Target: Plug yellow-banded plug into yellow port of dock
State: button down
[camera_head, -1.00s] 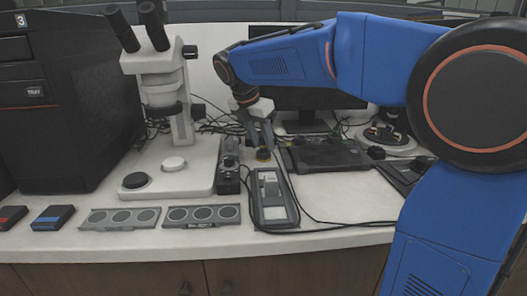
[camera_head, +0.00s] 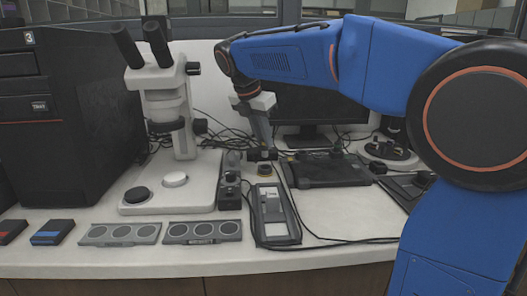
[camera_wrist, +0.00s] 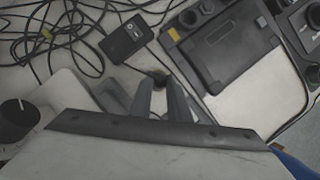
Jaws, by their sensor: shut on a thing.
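The dock (camera_head: 325,172) is a dark, flat device on the bench, right of my gripper. In the wrist view the dock (camera_wrist: 222,48) lies at upper right, with a yellow mark (camera_wrist: 175,35) at its left corner. My gripper (camera_head: 266,145) points down beside the dock's left end. In the wrist view its fingers (camera_wrist: 161,88) are closed around a small dark piece, apparently the plug (camera_wrist: 160,79). Its yellow band cannot be made out, and the fingers hide most of it. In the wrist view the held piece is apart from the yellow mark.
A handheld meter (camera_head: 273,214) lies in front. A microscope (camera_head: 170,110) stands left and a monitor (camera_head: 318,108) behind. Bare bench (camera_head: 340,215) lies in front of the dock.

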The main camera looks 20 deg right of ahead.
notch_tip(320, 180, up, 4)
jog(key=shift+f, duration=0.2)
jog(key=shift+w+d+r, duration=0.1)
jog(key=shift+d+r, duration=0.1)
jog(key=shift+d, duration=0.1)
jog(key=w+d+f, duration=0.1)
jog(key=d, duration=0.6)
jog(key=w+d+f, duration=0.2)
jog(key=d, duration=0.4)
jog(key=shift+w+d, duration=0.3)
jog(key=shift+d, duration=0.1)
jog(key=shift+f, duration=0.2)
jog(key=shift+f, duration=0.25)
jog(key=shift+f, duration=2.1)
dwell(0.9)
jog(key=c, duration=1)
grip_release()
